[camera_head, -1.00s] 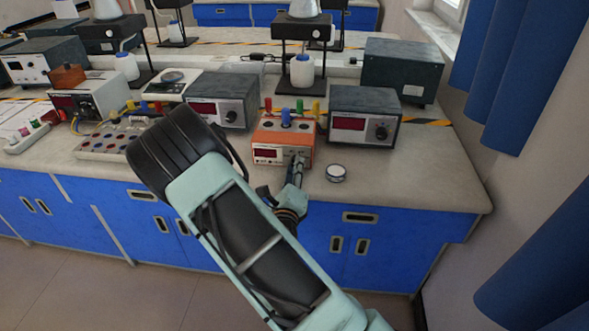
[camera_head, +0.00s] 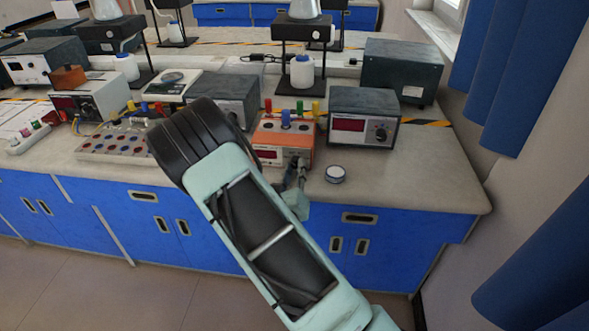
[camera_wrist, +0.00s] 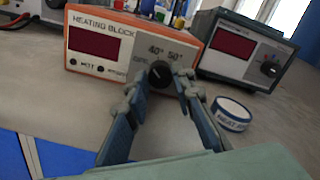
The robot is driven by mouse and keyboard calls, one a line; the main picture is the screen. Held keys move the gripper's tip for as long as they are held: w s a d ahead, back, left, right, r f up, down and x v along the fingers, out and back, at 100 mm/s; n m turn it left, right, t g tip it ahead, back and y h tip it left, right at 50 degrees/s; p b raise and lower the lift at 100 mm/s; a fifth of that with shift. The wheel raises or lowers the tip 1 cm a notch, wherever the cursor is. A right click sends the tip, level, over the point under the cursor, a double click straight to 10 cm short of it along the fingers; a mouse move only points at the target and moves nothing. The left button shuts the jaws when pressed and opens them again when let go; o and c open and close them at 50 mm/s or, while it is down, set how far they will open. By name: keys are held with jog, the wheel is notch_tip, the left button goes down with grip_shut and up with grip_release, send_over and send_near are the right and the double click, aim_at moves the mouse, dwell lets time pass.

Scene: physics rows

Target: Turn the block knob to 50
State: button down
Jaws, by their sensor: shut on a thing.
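The orange heating block (camera_head: 270,155) stands near the front edge of the bench, with a dark red display and coloured pegs on top. In the wrist view its front (camera_wrist: 105,44) reads "HEATING BLOCK", with marks 40° and 50° above the knob. The black block knob (camera_wrist: 160,74) sits at the lower right of that front. My gripper (camera_wrist: 162,82) is shut on the knob, one finger on each side. In the head view my gripper (camera_head: 297,166) reaches the block's right front, and the knob is mostly hidden. The pointer's exact setting is unclear.
A grey instrument with its own knob (camera_head: 362,118) stands right of the block. A multi-well tray (camera_head: 112,141) lies left.

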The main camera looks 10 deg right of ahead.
jog(key=m, duration=0.3)
jog(key=shift+m, duration=0.4)
jog(key=m+b, duration=0.1)
jog(key=m, duration=0.2)
jog(key=shift+d+f+m+b, duration=0.1)
jog(key=shift+m+b, duration=0.2)
jog(key=m+b, duration=0.2)
jog(key=m, duration=0.2)
jog(key=shift+f+b, duration=0.1)
jog(key=shift+b, duration=0.25)
jog(key=shift+s+m+b, duration=0.1)
jog(key=shift+m+b, duration=1)
jog(key=shift+m, duration=0.7)
jog(key=c, duration=1.9)
grip_release()
jog(key=shift+c, duration=0.2)
